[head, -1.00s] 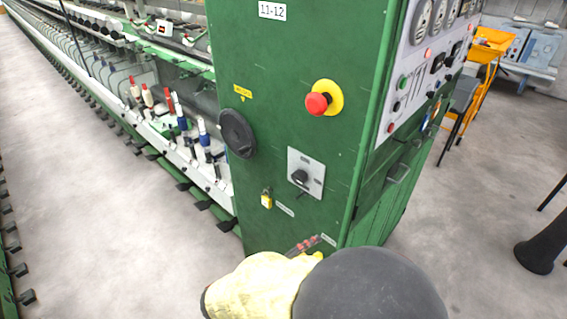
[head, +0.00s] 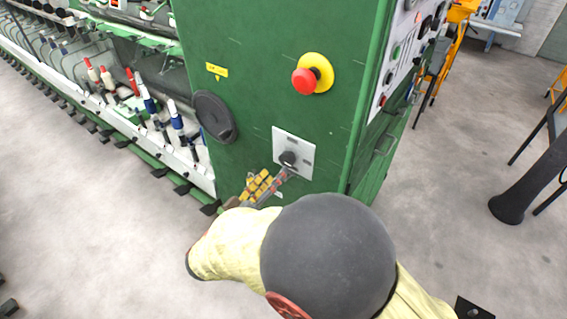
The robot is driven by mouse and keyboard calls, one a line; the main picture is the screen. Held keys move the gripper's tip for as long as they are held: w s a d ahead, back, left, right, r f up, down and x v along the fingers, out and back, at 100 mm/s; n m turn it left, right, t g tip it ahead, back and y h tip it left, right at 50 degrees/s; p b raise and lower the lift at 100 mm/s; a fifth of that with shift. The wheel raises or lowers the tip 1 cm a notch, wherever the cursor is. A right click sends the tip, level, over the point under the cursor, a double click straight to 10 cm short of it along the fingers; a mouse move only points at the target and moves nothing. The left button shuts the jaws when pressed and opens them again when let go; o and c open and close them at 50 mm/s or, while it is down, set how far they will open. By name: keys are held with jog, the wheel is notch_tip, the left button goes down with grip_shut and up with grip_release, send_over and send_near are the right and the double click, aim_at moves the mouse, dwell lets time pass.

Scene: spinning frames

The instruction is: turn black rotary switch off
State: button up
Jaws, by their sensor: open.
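The black rotary switch (head: 288,158) sits on a light grey square plate (head: 305,150) on the front of the green cabinet (head: 255,100). My gripper (head: 279,176) is just below and left of the switch, close to its lower edge. The gripper is open, with nothing seen between its fingers. Whether a finger touches the knob cannot be told. My arm, in a yellow cover with a dark round joint, hides the cabinet's lower part.
A red emergency button (head: 306,81) on a yellow disc is above the switch. A black round cover (head: 214,117) is to the left. A control panel (head: 405,50) is on the cabinet's right side. Spinning bobbins line the left; bare floor lies to both sides.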

aim_at(286, 162)
jog(key=x, duration=0.6)
jog(key=shift+w, duration=0.1)
jog(key=shift+c, duration=1.2)
jog(key=c, duration=0.9)
